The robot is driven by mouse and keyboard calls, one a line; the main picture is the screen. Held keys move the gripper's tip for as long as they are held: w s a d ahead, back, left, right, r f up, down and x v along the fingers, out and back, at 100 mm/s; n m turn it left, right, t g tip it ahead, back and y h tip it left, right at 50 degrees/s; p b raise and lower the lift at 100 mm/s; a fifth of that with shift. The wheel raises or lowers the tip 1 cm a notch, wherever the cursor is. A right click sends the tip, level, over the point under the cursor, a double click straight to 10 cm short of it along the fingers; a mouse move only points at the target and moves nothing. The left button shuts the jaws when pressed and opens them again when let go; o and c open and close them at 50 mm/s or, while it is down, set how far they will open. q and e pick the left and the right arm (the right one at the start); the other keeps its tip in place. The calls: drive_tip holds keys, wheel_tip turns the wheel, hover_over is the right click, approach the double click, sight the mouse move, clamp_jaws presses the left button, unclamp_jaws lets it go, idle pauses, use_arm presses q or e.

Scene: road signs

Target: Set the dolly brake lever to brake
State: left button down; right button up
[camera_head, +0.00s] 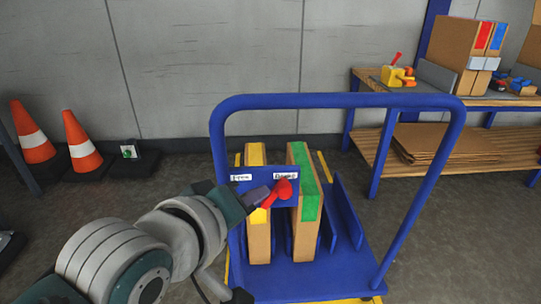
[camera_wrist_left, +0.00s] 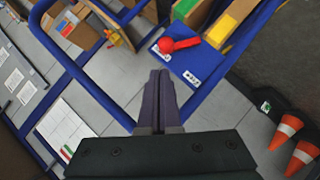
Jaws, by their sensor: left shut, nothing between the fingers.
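The blue dolly (camera_head: 338,99) stands ahead, with a blue plate (camera_head: 262,202) below its handle bar. The plate has two white labels (camera_head: 241,177), one at its left and one at its upper right. A red lever (camera_head: 284,188) with a round knob leans up and to the right, its knob by the right label. My left gripper (camera_head: 268,194) is shut and empty, just left of the lever. In the left wrist view, the fingers (camera_wrist_left: 160,75) end short of the red lever (camera_wrist_left: 180,44); I cannot tell whether anything touches. My right gripper is out of view.
Boxes with yellow (camera_head: 256,155) and green (camera_head: 309,200) strips stand on the dolly behind the plate. A wooden workbench (camera_head: 438,99) is at the right. Orange cones (camera_head: 80,142) stand at the left by the wall. The handle frame surrounds the plate.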

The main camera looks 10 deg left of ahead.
use_arm(q)
drive_tip(key=s+r+p, duration=0.2)
drive_tip(key=s+r, duration=0.2)
drive_tip(key=s, duration=0.2)
drive_tip(key=shift+s+a+r+p, duration=0.2)
drive_tip(key=shift+a+r+p, duration=0.05)
drive_tip(key=shift+a+p, duration=0.15)
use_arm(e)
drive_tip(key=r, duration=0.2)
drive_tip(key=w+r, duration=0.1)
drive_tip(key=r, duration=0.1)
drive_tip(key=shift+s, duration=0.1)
